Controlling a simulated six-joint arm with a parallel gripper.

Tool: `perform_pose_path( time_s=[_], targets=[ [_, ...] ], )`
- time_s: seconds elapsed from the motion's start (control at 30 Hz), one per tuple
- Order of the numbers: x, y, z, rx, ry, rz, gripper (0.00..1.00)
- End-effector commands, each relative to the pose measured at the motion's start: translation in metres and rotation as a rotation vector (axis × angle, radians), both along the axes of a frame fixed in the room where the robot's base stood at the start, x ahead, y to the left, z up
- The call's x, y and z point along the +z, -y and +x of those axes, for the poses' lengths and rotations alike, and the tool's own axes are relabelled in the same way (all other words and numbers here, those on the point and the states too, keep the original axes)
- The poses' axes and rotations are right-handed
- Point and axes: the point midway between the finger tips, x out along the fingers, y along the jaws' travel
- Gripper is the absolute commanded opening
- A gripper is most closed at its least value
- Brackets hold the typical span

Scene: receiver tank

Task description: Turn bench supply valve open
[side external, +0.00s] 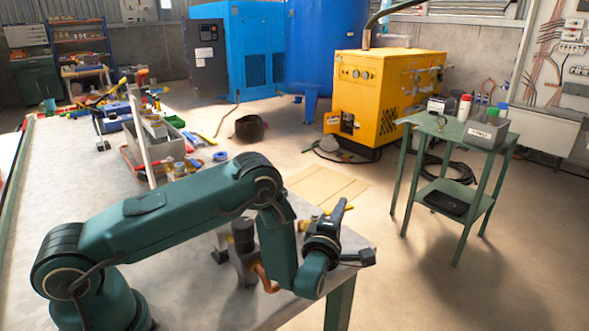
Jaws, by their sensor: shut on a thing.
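My gripper (327,228) is at the right end of the bench, near its corner, at the end of my folded green arm. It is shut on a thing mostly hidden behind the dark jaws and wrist. Small yellow parts (305,227) show beside the jaws, and a dark lever-like piece sticks up to the right. I take the held thing to be the bench supply valve's handle, but its angle is not clear. A grey upright fitting (243,250) with a copper-coloured pipe (265,277) stands on the bench left of my gripper, partly behind my forearm.
The grey bench (185,235) holds a grey bin (150,150), tools and a blue tape ring (220,156) farther back. A green side table (455,135) with bottles stands right, apart from the bench. A yellow machine (385,85) and blue cabinet (235,50) stand behind.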

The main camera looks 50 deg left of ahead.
Motion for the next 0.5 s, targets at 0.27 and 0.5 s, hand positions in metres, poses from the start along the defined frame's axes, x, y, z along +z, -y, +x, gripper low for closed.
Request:
perform_pose_path(
  time_s=[0.27,0.5],
  targets=[
    [0.0004,0.0003,0.0003,0.0,0.001,0.0,0.4],
    [0.0002,0.0002,0.0001,0.001,0.001,0.0,0.4]
  ],
)
